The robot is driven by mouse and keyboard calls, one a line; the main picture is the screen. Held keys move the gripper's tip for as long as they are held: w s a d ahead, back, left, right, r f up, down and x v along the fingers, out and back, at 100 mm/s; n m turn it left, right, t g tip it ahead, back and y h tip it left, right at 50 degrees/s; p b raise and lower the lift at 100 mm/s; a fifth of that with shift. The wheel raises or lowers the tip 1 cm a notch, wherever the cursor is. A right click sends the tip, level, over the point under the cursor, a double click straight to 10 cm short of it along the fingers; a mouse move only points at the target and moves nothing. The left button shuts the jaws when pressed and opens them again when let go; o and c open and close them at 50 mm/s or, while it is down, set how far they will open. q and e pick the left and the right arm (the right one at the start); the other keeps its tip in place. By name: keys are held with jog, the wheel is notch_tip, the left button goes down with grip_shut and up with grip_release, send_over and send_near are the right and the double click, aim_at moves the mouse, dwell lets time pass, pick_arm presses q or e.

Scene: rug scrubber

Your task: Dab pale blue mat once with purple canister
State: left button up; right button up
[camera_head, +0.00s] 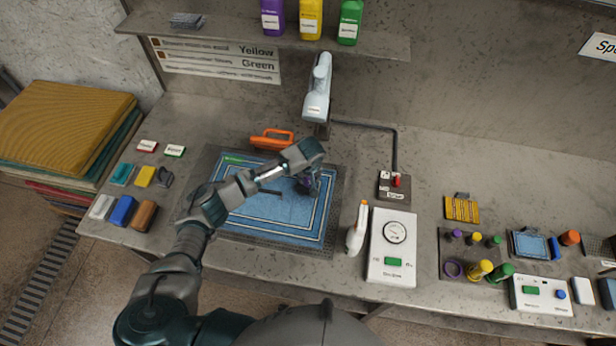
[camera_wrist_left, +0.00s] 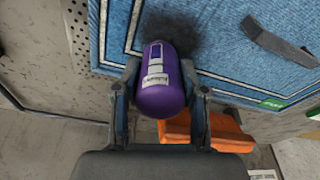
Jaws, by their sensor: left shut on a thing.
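The pale blue mat (camera_head: 280,218) with white border lines lies on a dark grate in the middle of the bench; it also fills the top of the left wrist view (camera_wrist_left: 215,22). My left gripper (camera_head: 309,180) is over the mat's right part. It is shut on the purple canister (camera_wrist_left: 160,84), which has a white label and is held between both fingers. In the head view the canister is mostly hidden by the gripper. A dark patch (camera_wrist_left: 190,36) shows on the mat beside the canister's far end. I cannot tell whether canister and mat touch. My right gripper is not in view.
An orange-handled tool (camera_head: 271,139) lies behind the mat. A white spray bottle (camera_head: 356,228) and a white dial box (camera_head: 392,247) stand to its right. Sponges and brushes lie at left.

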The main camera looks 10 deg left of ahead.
pick_arm(q)
jog(key=shift+d+f, duration=0.15)
jog(key=shift+d, duration=0.5)
jog(key=shift+d+f, duration=0.1)
jog(key=shift+d, duration=0.05)
jog(key=shift+f, duration=0.1)
jog(key=shift+a+f, duration=0.15)
jog(key=shift+a, duration=0.45)
jog(key=shift+s+d, duration=0.1)
jog(key=shift+d, duration=0.15)
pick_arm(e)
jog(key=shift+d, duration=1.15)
pick_arm(q)
jog(key=shift+s+f+p, duration=0.1)
jog(key=shift+f+p, duration=0.1)
jog(key=shift+p, duration=0.15)
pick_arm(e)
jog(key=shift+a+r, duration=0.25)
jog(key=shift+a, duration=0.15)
